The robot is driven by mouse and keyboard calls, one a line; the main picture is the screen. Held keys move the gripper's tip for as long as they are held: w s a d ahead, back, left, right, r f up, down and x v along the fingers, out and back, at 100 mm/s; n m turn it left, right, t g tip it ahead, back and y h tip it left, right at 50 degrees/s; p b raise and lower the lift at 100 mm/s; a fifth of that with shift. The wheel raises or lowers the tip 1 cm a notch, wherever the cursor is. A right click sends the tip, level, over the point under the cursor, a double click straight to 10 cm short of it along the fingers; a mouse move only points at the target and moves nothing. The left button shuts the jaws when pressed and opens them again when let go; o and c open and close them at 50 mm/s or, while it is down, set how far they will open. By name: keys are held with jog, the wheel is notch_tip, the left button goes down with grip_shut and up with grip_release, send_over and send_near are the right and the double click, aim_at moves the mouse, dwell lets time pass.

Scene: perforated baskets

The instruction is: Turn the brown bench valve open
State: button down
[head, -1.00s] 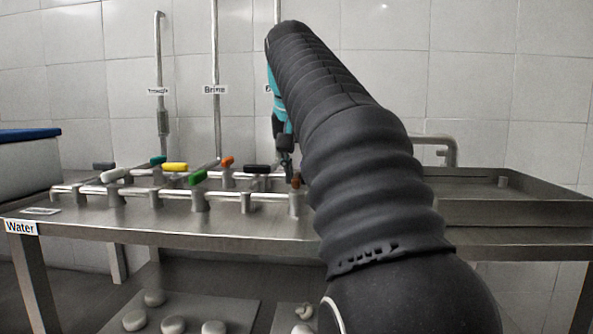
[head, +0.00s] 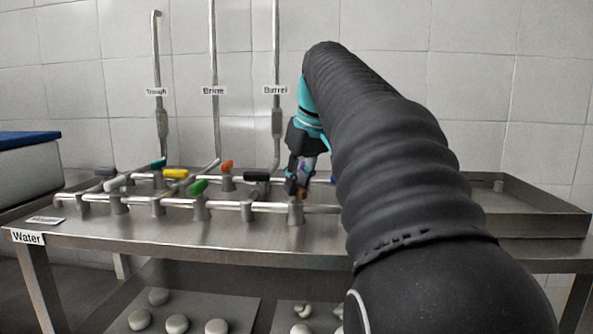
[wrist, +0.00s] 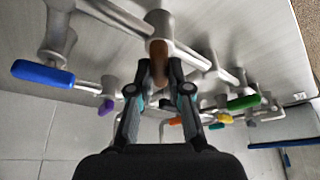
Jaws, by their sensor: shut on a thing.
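The brown bench valve's handle (wrist: 159,54) sticks out from its metal valve body (wrist: 160,22) toward my gripper (wrist: 159,72) in the wrist view. The handle lies between the two fingertips, and my gripper is shut on it. The handle appears to lie across the pipe rather than along it. In the head view my gripper (head: 298,187) is low over the bench at the right end of the front pipe row, with only a small bit of the brown handle (head: 303,194) showing beside the fingers. The fingers hide most of it there.
Close by are a blue handle (wrist: 42,74), a purple handle (wrist: 106,107) and a black handle (head: 257,176). Green (head: 198,187), orange (head: 227,167) and yellow (head: 175,174) handles stand farther left. A shallow metal tray (head: 530,205) is at the right.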

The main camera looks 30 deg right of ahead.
jog(key=n+y, duration=0.1)
jog(key=n, duration=0.1)
jog(key=n+p, duration=0.1)
jog(key=n, duration=0.1)
jog(key=shift+d+n+g+y, duration=0.15)
jog(key=shift+n+g+y, duration=0.15)
jog(key=shift+n+y, duration=0.1)
jog(key=n, duration=0.2)
jog(key=n+g+y, duration=0.1)
jog(key=n, duration=0.2)
jog(key=shift+w+y, duration=0.15)
jog(key=shift+y, duration=0.15)
jog(key=shift+n, duration=0.3)
jog(key=c, duration=1.1)
grip_release()
jog(key=shift+g, duration=0.3)
